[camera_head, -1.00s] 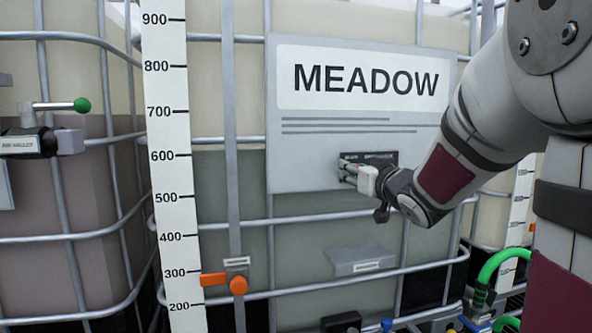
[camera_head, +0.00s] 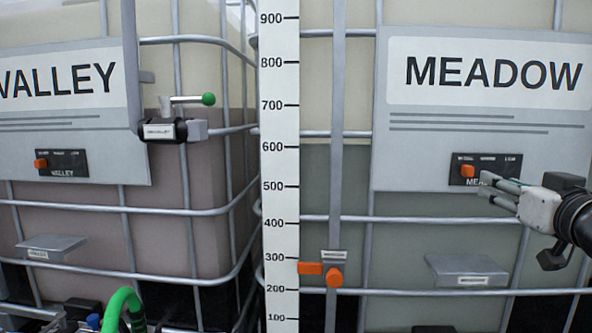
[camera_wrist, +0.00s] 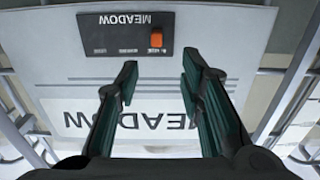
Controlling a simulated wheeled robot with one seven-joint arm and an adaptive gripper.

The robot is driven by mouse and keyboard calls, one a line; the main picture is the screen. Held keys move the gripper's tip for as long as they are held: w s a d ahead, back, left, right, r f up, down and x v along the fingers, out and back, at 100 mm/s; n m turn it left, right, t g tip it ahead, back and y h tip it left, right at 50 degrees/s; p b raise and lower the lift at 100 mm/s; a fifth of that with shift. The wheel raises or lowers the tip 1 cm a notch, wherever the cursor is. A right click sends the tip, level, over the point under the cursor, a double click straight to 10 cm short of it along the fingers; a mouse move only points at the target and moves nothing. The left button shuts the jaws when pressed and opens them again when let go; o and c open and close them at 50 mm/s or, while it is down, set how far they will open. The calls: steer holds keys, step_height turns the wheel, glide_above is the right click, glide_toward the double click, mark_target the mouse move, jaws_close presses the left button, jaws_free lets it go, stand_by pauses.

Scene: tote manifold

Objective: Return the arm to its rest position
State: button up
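My gripper (camera_head: 488,184) is at the right of the head view, in front of the MEADOW tank's label plate (camera_head: 425,165). Its fingertips are close to the lower right of the orange switch (camera_head: 468,171) on the small black MEADOW panel (camera_head: 490,161). In the wrist view my gripper (camera_wrist: 158,68) has its two dark green fingers spread apart with nothing between them. The orange switch (camera_wrist: 156,39) lies beyond the fingertips there and looks clear of them. The rest of my arm is mostly out of the head view.
The VALLEY tank on the left has its own black panel with an orange switch (camera_head: 41,163) and a green-tipped valve handle (camera_head: 208,99). A white level scale (camera_head: 280,150) stands between the tanks. A grey ledge (camera_head: 470,269) juts out below my gripper. A green hose (camera_head: 122,305) is at lower left.

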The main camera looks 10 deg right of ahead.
steer(key=shift+s+a, duration=0.1)
steer(key=shift+s, duration=0.25)
steer(key=s+a+f+n+g+y, duration=0.1)
steer(key=s+a+f+g, duration=0.3)
steer(key=a, duration=0.4)
steer(key=s+a+f+n+g+y, duration=0.1)
steer(key=s+a+f+g, duration=0.3)
steer(key=a, duration=0.4)
steer(key=s+a+f+g+y, duration=0.2)
steer(key=s+a+f+g, duration=0.1)
steer(key=s+a+f, duration=0.3)
steer(key=shift+a+f+n+g, duration=0.4)
steer(key=shift+a, duration=0.75)
steer(key=shift+s, duration=0.1)
